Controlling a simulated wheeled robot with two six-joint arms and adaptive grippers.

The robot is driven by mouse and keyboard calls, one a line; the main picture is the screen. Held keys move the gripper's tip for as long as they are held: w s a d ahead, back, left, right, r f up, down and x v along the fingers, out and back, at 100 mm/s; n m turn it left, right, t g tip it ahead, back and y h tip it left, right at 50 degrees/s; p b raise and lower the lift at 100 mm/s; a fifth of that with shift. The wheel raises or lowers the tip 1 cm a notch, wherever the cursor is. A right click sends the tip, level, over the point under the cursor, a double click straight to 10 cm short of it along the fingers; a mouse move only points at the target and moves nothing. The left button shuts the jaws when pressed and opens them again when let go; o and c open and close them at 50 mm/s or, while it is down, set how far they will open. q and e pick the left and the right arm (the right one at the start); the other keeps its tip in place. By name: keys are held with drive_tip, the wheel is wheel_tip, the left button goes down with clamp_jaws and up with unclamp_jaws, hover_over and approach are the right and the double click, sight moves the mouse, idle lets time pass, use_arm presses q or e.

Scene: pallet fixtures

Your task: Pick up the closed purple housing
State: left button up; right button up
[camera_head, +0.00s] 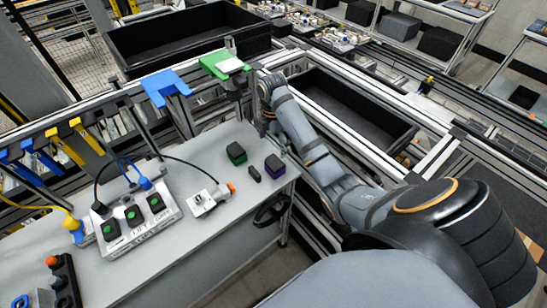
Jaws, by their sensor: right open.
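The closed purple housing (275,167) is a small dark box with purple sides. It sits on the grey table near its right edge. My right arm reaches in from the lower right, and my right gripper (268,128) is just beyond and above the housing, apart from it in the picture. The gripper is open, and its fingers are small and partly hidden by the arm. My left gripper is not in view.
A similar green housing (236,153) and a small dark part (254,174) lie beside the purple one. A white device (208,199) and a white panel with green buttons (133,222) stand to the left. Black bins (345,107) and blue and green holders (163,85) stand behind.

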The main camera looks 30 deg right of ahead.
sight(274, 162)
drive_tip(key=shift+s+f+b, duration=0.1)
drive_tip(key=shift+f+b, duration=3)
drive_tip(key=shift+f, duration=0.05)
drive_tip(key=f, duration=0.1)
drive_tip(key=b, duration=0.1)
drive_tip(key=f+b, duration=0.1)
drive_tip(key=shift+s+d+f, duration=0.15)
drive_tip(key=shift+s+f, duration=0.1)
drive_tip(key=shift+f, duration=0.1)
drive_tip(key=shift+w+f+p, duration=0.15)
drive_tip(key=shift+f+p, duration=0.45)
drive_tip(key=shift+f, duration=0.2)
drive_tip(key=shift+r, duration=0.1)
drive_tip(key=c, duration=1.3)
drive_tip(key=shift+c, duration=0.2)
